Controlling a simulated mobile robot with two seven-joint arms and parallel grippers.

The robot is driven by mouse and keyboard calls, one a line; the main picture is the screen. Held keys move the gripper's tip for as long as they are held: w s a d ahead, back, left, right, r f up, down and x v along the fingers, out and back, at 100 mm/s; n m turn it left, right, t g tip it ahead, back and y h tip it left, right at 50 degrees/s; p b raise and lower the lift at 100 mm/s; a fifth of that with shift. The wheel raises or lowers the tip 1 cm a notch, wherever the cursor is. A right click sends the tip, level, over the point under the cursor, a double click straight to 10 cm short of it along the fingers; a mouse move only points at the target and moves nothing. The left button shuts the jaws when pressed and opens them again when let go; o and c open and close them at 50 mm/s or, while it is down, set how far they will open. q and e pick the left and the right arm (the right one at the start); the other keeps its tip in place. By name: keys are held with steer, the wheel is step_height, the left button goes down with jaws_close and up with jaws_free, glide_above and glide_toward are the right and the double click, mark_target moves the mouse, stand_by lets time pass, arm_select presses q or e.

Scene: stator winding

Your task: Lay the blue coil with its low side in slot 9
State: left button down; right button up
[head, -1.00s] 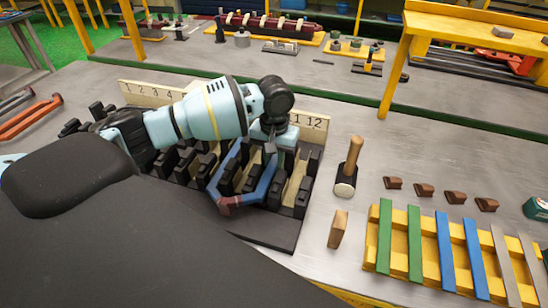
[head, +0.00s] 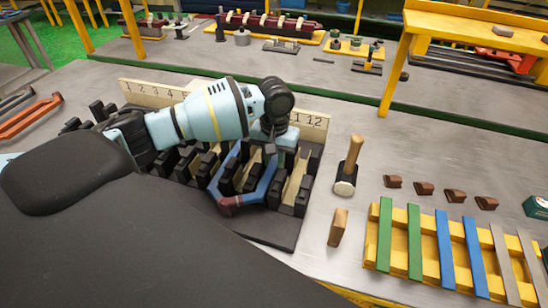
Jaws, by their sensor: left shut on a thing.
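The blue coil (head: 262,189) is a hexagonal loop with a dark red wrapped end (head: 230,206) toward the front. It lies among the black teeth of the stator block (head: 270,231), at the block's right part. My left gripper (head: 272,146) is over the coil's far end and shut on it, pointing down; its fingertips are partly hidden. My arm covers the middle numbers, so slot 9 cannot be made out. My right gripper is not in view.
Several brown wedges (head: 424,188) lie farther right, behind a yellow rack (head: 374,232) with green, blue and grey strips. An orange bar (head: 30,117) lies at the left.

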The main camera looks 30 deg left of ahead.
arm_select(q)
steer(key=c, duration=1.1)
jaws_free()
steer(key=shift+c, duration=0.2)
steer(key=shift+r, duration=0.85)
step_height(320, 180, up, 8)
steer(key=shift+f, duration=0.25)
step_height(320, 180, up, 8)
stand_by(0.6)
